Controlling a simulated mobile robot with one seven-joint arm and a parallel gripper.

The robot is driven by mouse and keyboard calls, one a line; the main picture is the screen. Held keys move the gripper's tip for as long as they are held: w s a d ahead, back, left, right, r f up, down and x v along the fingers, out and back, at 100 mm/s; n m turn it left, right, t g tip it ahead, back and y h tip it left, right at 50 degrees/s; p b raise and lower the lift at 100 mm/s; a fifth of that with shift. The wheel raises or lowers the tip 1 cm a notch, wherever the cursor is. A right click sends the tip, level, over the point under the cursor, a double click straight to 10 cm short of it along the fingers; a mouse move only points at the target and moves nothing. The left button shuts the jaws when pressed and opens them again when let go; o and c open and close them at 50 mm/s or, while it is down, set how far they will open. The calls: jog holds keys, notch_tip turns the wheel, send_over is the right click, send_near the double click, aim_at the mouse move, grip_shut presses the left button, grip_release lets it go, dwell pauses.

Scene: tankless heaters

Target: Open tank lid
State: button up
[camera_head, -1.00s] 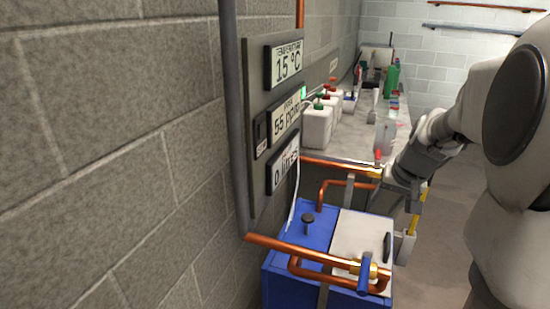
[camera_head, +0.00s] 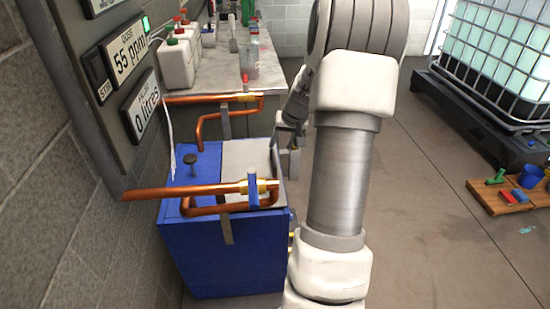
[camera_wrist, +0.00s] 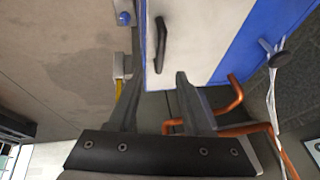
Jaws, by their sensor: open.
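The blue tank (camera_head: 220,250) stands against the wall with a white lid (camera_head: 240,158) on the right part of its top. The lid looks flat and closed. In the wrist view the white lid (camera_wrist: 193,35) carries a dark bar handle (camera_wrist: 160,45). My gripper (camera_wrist: 158,80) is open and empty, its two dark fingers pointing toward the lid's edge near the handle, apart from the handle as far as I can tell. In the head view my gripper (camera_head: 287,130) is at the lid's right far side, partly hidden by my arm.
Copper pipes (camera_head: 190,192) cross over the near side of the tank, with a blue valve handle (camera_head: 253,190). Another copper pipe (camera_head: 200,130) runs behind the tank. A counter with white jugs (camera_head: 177,65) stands beyond. Floor to the right is free up to a wooden pallet (camera_head: 515,190).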

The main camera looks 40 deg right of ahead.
aim_at(274, 158)
jog(key=b+x, duration=0.1)
jog(key=x, duration=0.7)
jog(key=shift+f, duration=0.1)
jog(key=shift+c, duration=0.2)
grip_shut()
dwell(1.0)
